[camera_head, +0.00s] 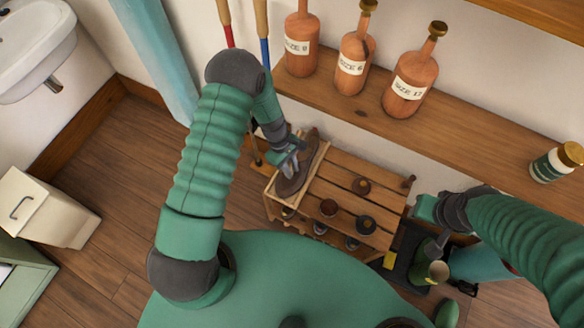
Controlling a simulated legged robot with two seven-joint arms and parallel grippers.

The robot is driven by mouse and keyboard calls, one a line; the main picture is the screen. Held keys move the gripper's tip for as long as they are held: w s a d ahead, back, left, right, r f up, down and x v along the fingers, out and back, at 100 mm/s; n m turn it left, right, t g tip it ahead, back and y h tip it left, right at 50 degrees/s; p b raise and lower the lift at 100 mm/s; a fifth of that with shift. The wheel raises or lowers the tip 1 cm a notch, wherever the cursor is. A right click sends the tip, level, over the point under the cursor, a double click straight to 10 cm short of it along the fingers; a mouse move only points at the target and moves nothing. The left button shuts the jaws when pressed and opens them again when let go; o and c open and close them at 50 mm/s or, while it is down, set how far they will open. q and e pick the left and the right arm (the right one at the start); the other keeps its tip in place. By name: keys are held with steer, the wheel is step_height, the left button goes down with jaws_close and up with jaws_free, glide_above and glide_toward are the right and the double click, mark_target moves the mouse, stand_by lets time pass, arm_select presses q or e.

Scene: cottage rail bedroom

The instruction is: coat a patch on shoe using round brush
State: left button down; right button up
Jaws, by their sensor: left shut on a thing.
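The brown shoe (291,186) lies at the left end of the slatted wooden stand (345,182) in the head view. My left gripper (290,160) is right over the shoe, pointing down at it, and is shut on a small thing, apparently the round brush. The brush is mostly hidden by the fingers, and I cannot tell whether it touches the shoe. No coated patch can be made out. My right gripper (425,208) is by the right end of the stand, apart from the shoe; its jaw opening does not show clearly.
Labelled bottles (354,62) stand on the wall shelf (450,125) behind.

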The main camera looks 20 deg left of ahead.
mark_target(291, 164)
arm_select(q)
step_height(291, 164, up, 3)
steer(key=shift+w+f+p, duration=0.15)
steer(key=shift+f+p, duration=0.05)
steer(key=shift+p, duration=0.75)
steer(key=shift+r+p, duration=0.55)
steer(key=shift+r, duration=0.2)
steer(key=shift+f, duration=0.1)
